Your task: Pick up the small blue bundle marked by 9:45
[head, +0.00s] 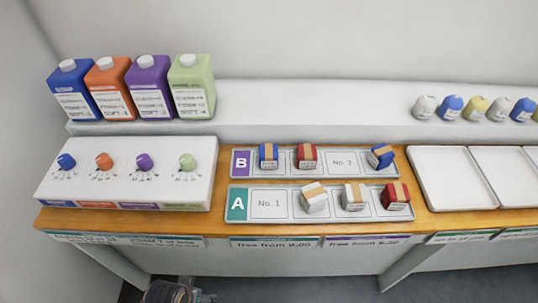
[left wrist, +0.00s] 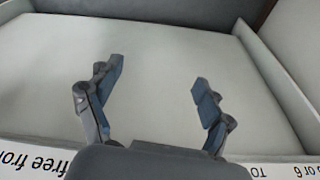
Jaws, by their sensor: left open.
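One blue bundle (head: 268,156) is in the left part of the row, and another blue bundle (head: 382,157) sits tilted at the right end. Their labels are too small to read, so I cannot tell which is marked by 9:45. My left gripper (left wrist: 157,78) is open and empty in the left wrist view, above a bare white surface with raised edges. No bundle shows between or near its fingers. My right gripper is not in view.
Row B's tray (head: 342,162) also holds a red bundle (head: 307,156). Row A's tray (head: 268,203) holds two white bundles and a red bundle (head: 396,195). Coloured jugs (head: 150,90) stand behind at left. Empty white trays (head: 440,178) lie at right.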

